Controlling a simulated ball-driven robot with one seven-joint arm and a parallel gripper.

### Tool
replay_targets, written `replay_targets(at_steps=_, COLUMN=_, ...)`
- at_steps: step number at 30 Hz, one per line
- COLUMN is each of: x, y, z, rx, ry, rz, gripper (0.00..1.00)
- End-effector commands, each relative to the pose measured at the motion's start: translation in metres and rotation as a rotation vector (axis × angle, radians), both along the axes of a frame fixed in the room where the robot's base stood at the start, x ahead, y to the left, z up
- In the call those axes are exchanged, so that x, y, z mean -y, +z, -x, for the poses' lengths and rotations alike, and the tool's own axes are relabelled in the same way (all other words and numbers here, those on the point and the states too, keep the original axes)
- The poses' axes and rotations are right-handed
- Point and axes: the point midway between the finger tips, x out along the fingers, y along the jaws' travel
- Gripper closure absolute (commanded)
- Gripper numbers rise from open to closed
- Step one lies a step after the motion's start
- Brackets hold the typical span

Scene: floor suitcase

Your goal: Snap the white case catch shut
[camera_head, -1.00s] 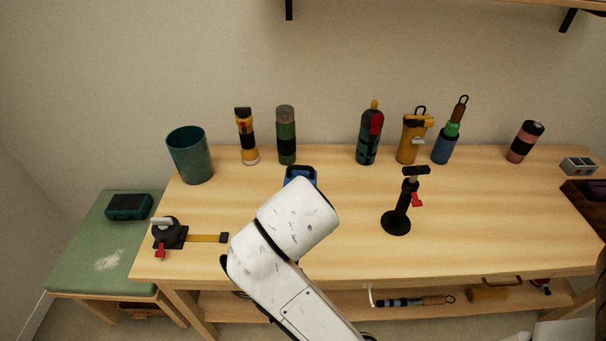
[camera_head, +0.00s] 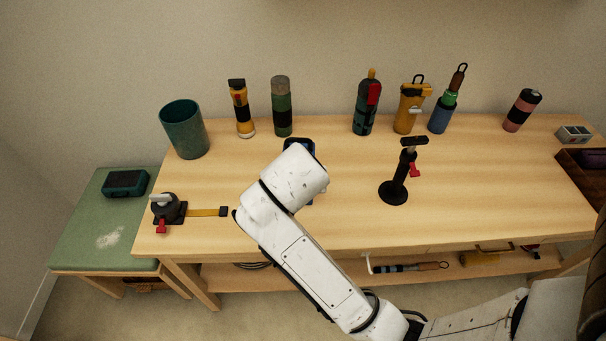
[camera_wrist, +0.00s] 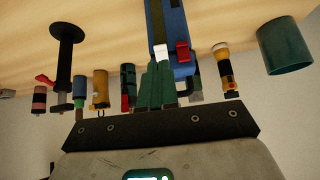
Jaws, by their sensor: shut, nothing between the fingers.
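A blue case (camera_wrist: 172,25) stands on the table in the wrist view. A small white catch (camera_wrist: 160,49) and a red catch (camera_wrist: 183,51) show side by side at its lower end. My gripper (camera_wrist: 158,64) is shut and empty, its green fingers pointing at the case. The fingertips appear close to the white catch; I cannot tell whether they touch it. In the head view my white arm covers most of the blue case (camera_head: 307,143), and the gripper and both catches are hidden there.
A black stand with a red lever (camera_head: 393,191) is right of my arm. Several bottles and flashlights line the back, with a teal cup (camera_head: 184,130) at left. A black clamp with a yellow strap (camera_head: 168,209) lies front left. The table (camera_head: 480,200) is clear at right.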

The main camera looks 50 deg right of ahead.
Motion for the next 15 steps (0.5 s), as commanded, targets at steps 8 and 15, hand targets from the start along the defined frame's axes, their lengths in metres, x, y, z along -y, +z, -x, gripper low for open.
replay_targets(at_steps=8, x=0.028, y=-0.034, z=-0.017, rx=-0.002, ry=-0.003, rz=0.000, gripper=1.00)
replay_targets(at_steps=15, x=0.041, y=-0.047, z=-0.026, rx=0.000, ry=0.000, rz=0.000, gripper=1.00)
